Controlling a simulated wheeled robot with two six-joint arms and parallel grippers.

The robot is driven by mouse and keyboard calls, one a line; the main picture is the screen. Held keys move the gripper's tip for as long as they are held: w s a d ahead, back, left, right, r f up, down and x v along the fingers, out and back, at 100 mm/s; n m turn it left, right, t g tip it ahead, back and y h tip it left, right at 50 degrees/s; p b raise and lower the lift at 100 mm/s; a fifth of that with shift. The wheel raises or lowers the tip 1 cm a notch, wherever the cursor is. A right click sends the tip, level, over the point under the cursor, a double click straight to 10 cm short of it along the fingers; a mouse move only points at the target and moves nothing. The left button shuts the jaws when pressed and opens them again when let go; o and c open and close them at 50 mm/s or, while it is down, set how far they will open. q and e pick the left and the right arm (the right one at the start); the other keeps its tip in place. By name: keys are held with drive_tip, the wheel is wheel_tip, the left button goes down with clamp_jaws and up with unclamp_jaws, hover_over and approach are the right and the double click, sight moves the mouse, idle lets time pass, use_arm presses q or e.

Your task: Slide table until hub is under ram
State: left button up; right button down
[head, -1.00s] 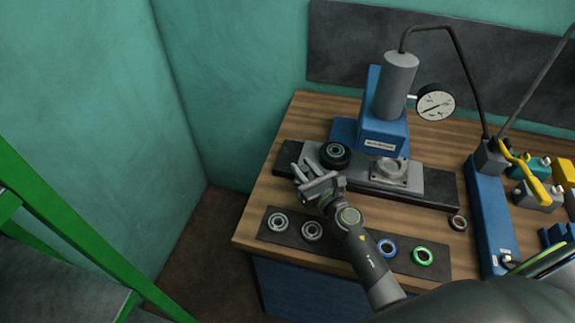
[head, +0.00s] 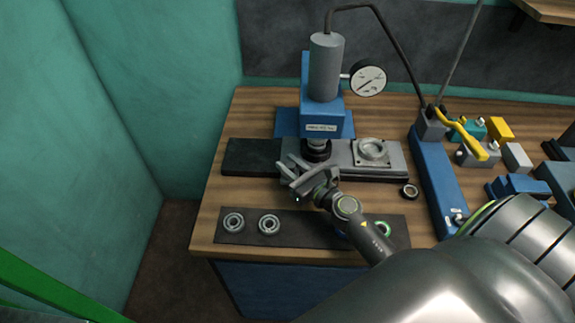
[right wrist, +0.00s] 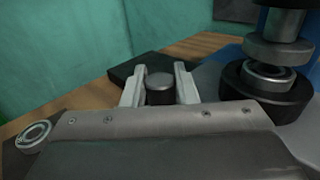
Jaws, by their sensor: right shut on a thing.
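The grey sliding table (head: 397,158) lies on a dark rail in front of the blue press. The black hub (head: 317,155), with a metal ring in its middle, sits on the table's left part, below the ram (head: 317,143). In the right wrist view the hub (right wrist: 258,98) stands upright with the ram (right wrist: 282,25) and its disc just above it; whether they touch is unclear. My right gripper (head: 285,172) is at the table's left end. The wrist view shows its fingers shut on a dark round knob (right wrist: 160,88). My left gripper is out of view.
A square fixture (head: 372,152) sits on the table's right part. A dark mat (head: 290,238) with bearings and coloured rings lies in front, partly under my right arm. A loose ring (head: 409,191) lies right of the table. A blue pump (head: 432,185) with a yellow lever stands further right.

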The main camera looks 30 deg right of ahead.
drive_tip(key=c, duration=1.5)
unclamp_jaws()
drive_tip(key=shift+d, duration=0.1)
drive_tip(key=shift+c, duration=0.2)
drive_tip(key=o, duration=0.4)
drive_tip(key=shift+s+d, duration=0.2)
drive_tip(key=shift+s, duration=0.05)
drive_tip(key=shift+c, duration=0.2)
drive_tip(key=shift+a, duration=0.1)
drive_tip(key=shift+s+f, duration=0.1)
drive_tip(key=shift+s, duration=0.05)
drive_tip(key=s+b, duration=0.1)
drive_tip(key=s, duration=0.2)
drive_tip(key=s+d+b, duration=0.1)
drive_tip(key=s, duration=0.2)
drive_tip(key=s+b, duration=0.2)
drive_tip(key=s, duration=0.1)
drive_tip(key=shift+d+f, duration=0.25)
drive_tip(key=shift+d, duration=0.15)
drive_tip(key=s+b, duration=0.3)
drive_tip(key=s+d+b, duration=0.1)
drive_tip(key=s+b, duration=0.2)
drive_tip(key=shift+s+d, duration=0.15)
drive_tip(key=shift+d, duration=0.05)
drive_tip(key=shift+s+d+r+b, duration=0.1)
drive_tip(key=shift+s+r+b, duration=0.2)
drive_tip(key=shift+s+b, duration=0.6)
drive_tip(key=shift+w, duration=0.15)
